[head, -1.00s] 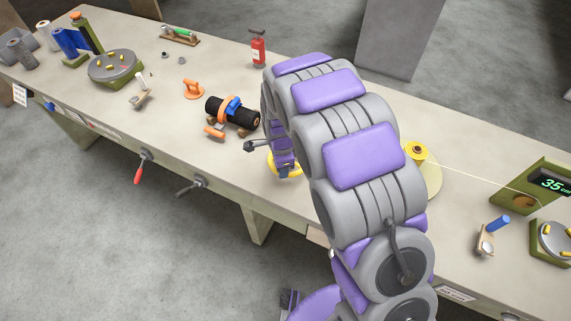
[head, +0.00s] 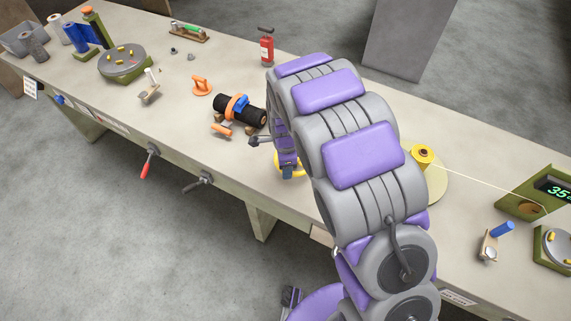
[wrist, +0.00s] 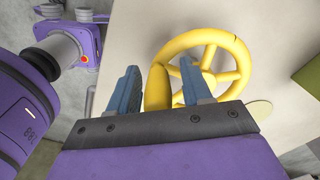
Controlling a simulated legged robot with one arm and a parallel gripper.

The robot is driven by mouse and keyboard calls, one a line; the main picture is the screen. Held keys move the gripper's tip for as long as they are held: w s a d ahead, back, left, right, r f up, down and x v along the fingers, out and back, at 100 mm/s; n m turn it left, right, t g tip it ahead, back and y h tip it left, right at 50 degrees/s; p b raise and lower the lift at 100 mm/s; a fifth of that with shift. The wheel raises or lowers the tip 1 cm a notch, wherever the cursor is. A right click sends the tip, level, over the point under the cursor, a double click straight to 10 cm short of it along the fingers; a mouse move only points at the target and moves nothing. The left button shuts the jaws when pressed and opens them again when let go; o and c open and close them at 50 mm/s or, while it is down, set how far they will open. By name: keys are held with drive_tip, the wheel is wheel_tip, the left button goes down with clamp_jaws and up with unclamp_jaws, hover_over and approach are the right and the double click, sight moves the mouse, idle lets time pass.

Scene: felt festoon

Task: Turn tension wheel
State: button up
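The yellow tension wheel (wrist: 218,50) has spokes and an upright yellow knob (wrist: 157,88) on its rim in the wrist view. In the head view only parts of the wheel (head: 302,168) show, beside and behind my arm. My gripper (wrist: 159,84) has its two blue fingers apart, one on each side of the knob. A small gap seems to show at each side, so the fingers look open around it. In the head view my gripper (head: 288,172) is over the wheel near the bench's front edge.
A black roll with an orange clamp (head: 240,108) lies just left of my gripper on the bench (head: 330,220). A yellow spool (head: 422,156) with a taut thread stands right of my arm. A green display box (head: 545,192) reads 35. Crank handles (head: 200,183) stick out in front.

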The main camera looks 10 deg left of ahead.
wheel_tip(320, 180, up, 17)
drive_tip(key=p, duration=0.2)
drive_tip(key=shift+r, duration=0.15)
idle(0.4)
idle(0.4)
drive_tip(key=s+d+r+n, duration=0.3)
drive_tip(key=s+d+r, duration=0.15)
drive_tip(key=d, duration=0.45)
drive_tip(key=s+d+r+n, duration=0.2)
drive_tip(key=s+d+r, duration=0.1)
drive_tip(key=s+d, duration=0.4)
drive_tip(key=s+d+n+g, duration=0.1)
drive_tip(key=s+d+n, duration=0.3)
drive_tip(key=s, duration=0.5)
drive_tip(key=s+d+n, duration=0.4)
drive_tip(key=s+n, duration=0.1)
drive_tip(key=s, duration=0.5)
drive_tip(key=shift+d+g, duration=0.4)
